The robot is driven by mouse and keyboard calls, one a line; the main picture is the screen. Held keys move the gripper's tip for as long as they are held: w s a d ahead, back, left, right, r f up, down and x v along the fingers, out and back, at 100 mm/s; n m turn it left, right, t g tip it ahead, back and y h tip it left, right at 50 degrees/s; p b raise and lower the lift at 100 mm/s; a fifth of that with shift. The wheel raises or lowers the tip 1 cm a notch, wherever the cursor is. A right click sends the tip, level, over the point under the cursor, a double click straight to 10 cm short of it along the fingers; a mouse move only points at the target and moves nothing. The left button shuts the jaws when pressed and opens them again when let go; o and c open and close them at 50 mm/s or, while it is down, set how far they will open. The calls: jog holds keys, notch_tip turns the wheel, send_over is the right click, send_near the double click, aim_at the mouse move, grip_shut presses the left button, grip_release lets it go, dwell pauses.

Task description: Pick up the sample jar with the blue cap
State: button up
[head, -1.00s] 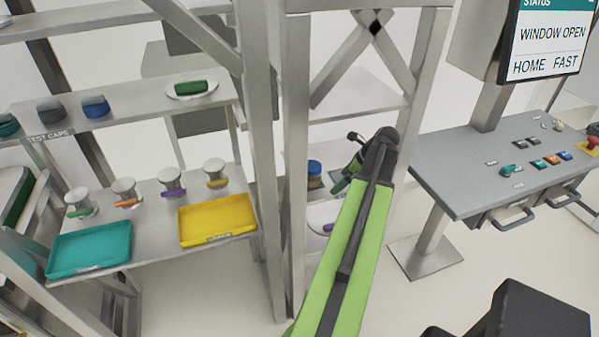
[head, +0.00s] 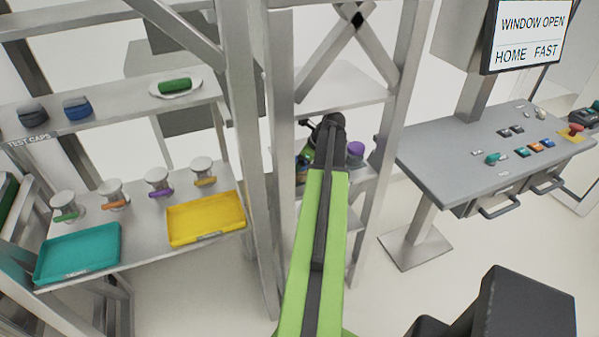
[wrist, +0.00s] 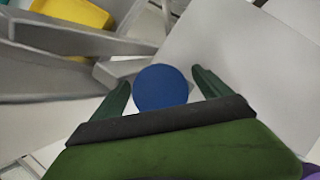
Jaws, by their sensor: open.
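The sample jar's round blue cap (wrist: 160,87) shows from above in the wrist view, and its body is hidden beneath it. My gripper (wrist: 162,78) is open, with one green finger on each side of the cap. Gaps show between the cap and both fingers, and the left gap looks smaller. In the head view my gripper (head: 306,150) is over the narrow rack shelf. It hides most of the jar there, with only a bit of blue showing.
A purple-capped jar (head: 355,151) stands right of my gripper on the same shelf. Rack posts (head: 281,160) rise close on the left, and a plate (head: 345,90) lies above. A yellow tray (head: 206,219) and a control desk (head: 480,150) stand to either side.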

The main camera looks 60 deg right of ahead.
jog(key=shift+b+x, duration=0.7)
jog(key=shift+x, duration=0.1)
jog(key=shift+r, duration=0.15)
jog(key=c, duration=1.8)
jog(key=shift+r+p, duration=0.15)
jog(key=shift+p, duration=0.2)
